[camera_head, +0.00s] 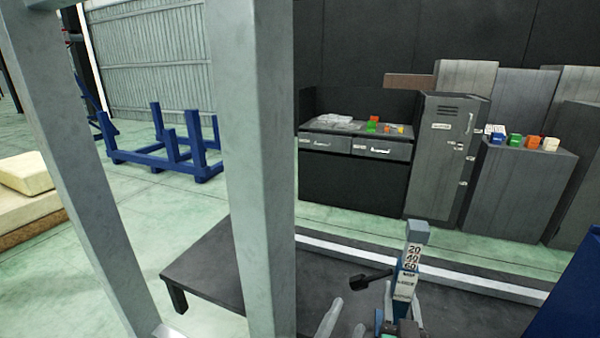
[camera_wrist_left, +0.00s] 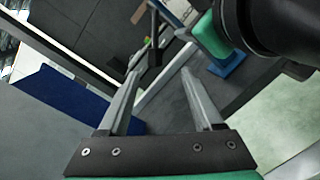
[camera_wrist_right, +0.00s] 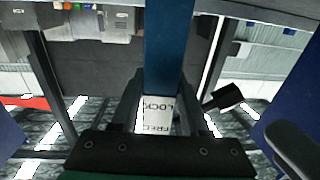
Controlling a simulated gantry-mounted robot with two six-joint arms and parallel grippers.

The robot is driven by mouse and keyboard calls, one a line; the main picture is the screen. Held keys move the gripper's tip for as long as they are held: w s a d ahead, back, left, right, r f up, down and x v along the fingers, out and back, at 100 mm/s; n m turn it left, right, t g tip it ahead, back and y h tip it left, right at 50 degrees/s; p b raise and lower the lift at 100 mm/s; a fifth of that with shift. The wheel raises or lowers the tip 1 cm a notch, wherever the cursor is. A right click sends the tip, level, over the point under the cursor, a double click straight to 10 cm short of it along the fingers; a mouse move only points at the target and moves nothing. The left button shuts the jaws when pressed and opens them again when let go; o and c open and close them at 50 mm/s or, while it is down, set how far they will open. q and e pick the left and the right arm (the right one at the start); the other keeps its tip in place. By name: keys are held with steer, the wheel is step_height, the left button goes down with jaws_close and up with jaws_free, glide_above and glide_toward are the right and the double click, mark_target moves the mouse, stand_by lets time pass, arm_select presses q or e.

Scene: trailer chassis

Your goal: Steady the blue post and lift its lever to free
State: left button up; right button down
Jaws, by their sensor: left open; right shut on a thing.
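The blue post (camera_head: 400,277) stands upright near the bottom of the head view, with a pale number scale at its top. In the right wrist view the post (camera_wrist_right: 168,50) runs between the fingers, above a white LOCK/FREE label (camera_wrist_right: 157,113). The black lever (camera_head: 370,278) sticks out to the left of the post; its paddle also shows in the right wrist view (camera_wrist_right: 223,97). My right gripper (camera_head: 403,306) is shut on the post. My left gripper (camera_head: 345,315) is open and empty, below and left of the lever; its fingers show apart in the left wrist view (camera_wrist_left: 160,78).
A grey frame upright (camera_head: 258,150) blocks part of the head view left of the post. A dark low table (camera_head: 205,265) stands behind it. A drawer bench (camera_head: 350,185), a locker (camera_head: 440,165) and a blue rack (camera_head: 165,150) stand farther back.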

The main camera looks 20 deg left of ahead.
mark_target(358, 287)
arm_select(q)
steer(key=s+a+r+m+t+h, duration=0.1)
steer(key=s+r+m+t+h, duration=0.1)
steer(key=r+m, duration=0.6)
steer(key=s+a+r+m+t+h, duration=0.1)
steer(key=s+r+m, duration=0.4)
steer(key=r, duration=0.9)
steer(key=s+a+r+m+t+h, duration=0.2)
steer(key=s+r+m+t, duration=0.1)
steer(key=r+m, duration=0.7)
steer(key=shift+s+r+m+t+h, duration=0.3)
steer(key=shift+s+r+m+h, duration=0.1)
steer(key=shift+s+r, duration=0.2)
steer(key=shift+w+a+f, duration=0.1)
